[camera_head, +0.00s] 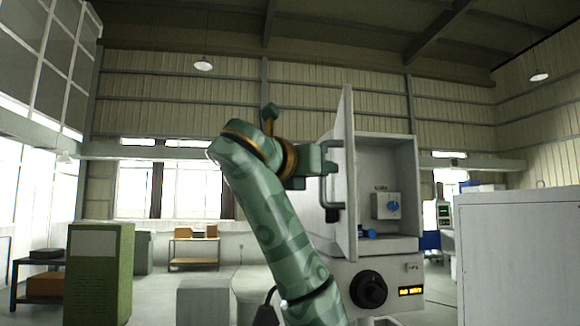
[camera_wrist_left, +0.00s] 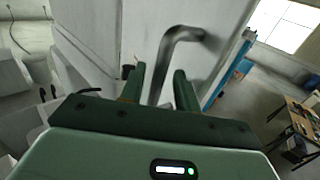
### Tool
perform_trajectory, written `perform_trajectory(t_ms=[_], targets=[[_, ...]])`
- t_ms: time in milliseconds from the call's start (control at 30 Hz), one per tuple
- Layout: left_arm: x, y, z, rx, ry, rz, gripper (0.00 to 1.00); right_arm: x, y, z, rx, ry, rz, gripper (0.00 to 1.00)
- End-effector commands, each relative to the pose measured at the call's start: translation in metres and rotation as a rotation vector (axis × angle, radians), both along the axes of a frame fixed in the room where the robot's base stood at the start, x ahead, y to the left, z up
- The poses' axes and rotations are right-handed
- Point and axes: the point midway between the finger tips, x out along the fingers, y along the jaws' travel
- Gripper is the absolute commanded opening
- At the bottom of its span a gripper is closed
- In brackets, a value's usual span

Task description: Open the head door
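The head door (camera_head: 347,180) is a pale panel on the left side of the open-fronted machine head (camera_head: 404,190). It stands swung outward, seen nearly edge-on, and part of the inside shows. Its grey bar handle (camera_head: 326,178) is on its left face. My left gripper (camera_head: 328,160) is at the upper part of this handle. In the left wrist view, the gripper's two fingers (camera_wrist_left: 159,78) are apart, with the handle (camera_wrist_left: 166,58) running between them and gaps visible on both sides. The door face (camera_wrist_left: 150,25) lies behind the handle. My right gripper is not in view.
Inside the head are a grey box with a blue knob (camera_head: 387,206) and a small blue item (camera_head: 369,233). A black dial (camera_head: 368,289) is below. A white cabinet (camera_head: 520,255) stands right, a green cabinet (camera_head: 99,275) left. Open floor shows between.

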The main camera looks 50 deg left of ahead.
Motion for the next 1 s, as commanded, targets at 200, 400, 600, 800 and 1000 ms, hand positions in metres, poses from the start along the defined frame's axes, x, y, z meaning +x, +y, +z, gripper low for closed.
perform_trajectory(t_ms=[200,400,600,800,1000], targets=[[-0.047,-0.006,-0.004,0.002,-0.005,0.01,0.32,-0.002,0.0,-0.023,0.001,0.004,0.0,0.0],[-0.077,-0.016,-0.006,0.02,-0.012,0.006,0.32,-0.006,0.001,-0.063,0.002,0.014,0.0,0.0],[-0.108,-0.019,-0.004,0.0,-0.006,0.008,0.32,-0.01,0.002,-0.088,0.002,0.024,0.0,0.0],[-0.136,-0.026,-0.001,0.001,-0.005,0.004,0.32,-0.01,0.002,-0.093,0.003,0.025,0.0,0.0],[-0.142,-0.028,-0.001,-0.001,-0.001,0.001,0.32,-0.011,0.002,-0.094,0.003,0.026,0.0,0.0]])
